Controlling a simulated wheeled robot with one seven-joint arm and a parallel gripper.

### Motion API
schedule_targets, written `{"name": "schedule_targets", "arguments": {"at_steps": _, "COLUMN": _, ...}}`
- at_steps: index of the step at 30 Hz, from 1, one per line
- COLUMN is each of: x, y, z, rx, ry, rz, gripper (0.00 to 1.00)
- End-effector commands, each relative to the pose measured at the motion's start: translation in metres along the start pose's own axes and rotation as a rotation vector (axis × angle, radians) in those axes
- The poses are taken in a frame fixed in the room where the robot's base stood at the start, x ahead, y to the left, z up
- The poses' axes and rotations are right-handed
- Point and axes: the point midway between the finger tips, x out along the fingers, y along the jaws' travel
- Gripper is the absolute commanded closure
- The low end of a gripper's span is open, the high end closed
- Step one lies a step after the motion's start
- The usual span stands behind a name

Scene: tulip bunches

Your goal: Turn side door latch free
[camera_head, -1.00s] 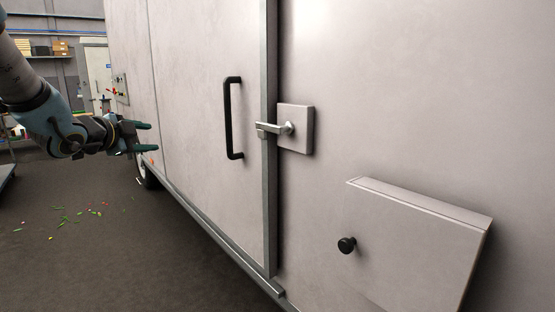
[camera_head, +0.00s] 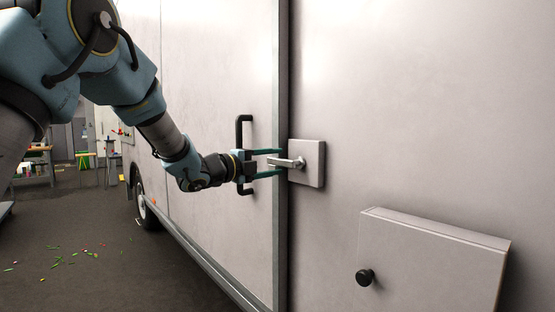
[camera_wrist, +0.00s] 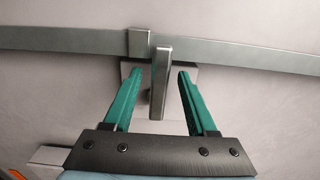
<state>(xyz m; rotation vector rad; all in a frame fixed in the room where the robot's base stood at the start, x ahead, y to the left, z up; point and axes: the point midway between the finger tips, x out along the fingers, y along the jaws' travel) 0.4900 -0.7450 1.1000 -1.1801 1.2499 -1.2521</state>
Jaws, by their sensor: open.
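The side door latch is a silver lever (camera_head: 288,162) on a square pale plate (camera_head: 316,164). It lies roughly level, reaching left across the grey edge strip (camera_head: 280,235) of the door. My gripper (camera_head: 279,162) is open, with one teal finger above the lever and one below. In the wrist view the lever (camera_wrist: 160,85) stands between the two spread fingers of my gripper (camera_wrist: 160,72), with a visible gap on each side. A small bracket (camera_wrist: 139,42) sits on the strip beside the lever. The plate is partly hidden behind the fingers there.
A black door handle (camera_head: 244,128) is just behind my gripper, partly covered by it. A sloped box (camera_head: 435,255) with a black knob (camera_head: 364,277) sticks out at lower right. Floor at left is mostly clear, with scattered petals and leaves (camera_head: 75,257).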

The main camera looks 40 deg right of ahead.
Motion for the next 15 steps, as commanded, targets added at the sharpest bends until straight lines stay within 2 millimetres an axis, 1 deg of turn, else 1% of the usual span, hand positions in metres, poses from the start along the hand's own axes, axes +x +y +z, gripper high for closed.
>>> {"name": "schedule_targets", "arguments": {"at_steps": 1, "x": 0.0057, "y": -0.0009, "z": -0.0005, "rx": 0.000, "ry": 0.001, "rz": 0.000, "gripper": 0.43}}
{"name": "schedule_targets", "arguments": {"at_steps": 3, "x": 0.0111, "y": -0.0005, "z": -0.0005, "rx": -0.001, "ry": 0.001, "rz": -0.001, "gripper": 0.43}}
{"name": "schedule_targets", "arguments": {"at_steps": 6, "x": 0.0149, "y": -0.0003, "z": -0.0004, "rx": -0.001, "ry": 0.000, "rz": -0.001, "gripper": 0.43}}
{"name": "schedule_targets", "arguments": {"at_steps": 14, "x": 0.0155, "y": 0.0002, "z": -0.0001, "rx": -0.001, "ry": -0.001, "rz": 0.000, "gripper": 0.43}}
{"name": "schedule_targets", "arguments": {"at_steps": 15, "x": 0.0154, "y": 0.0002, "z": -0.0001, "rx": -0.001, "ry": -0.001, "rz": 0.000, "gripper": 0.47}}
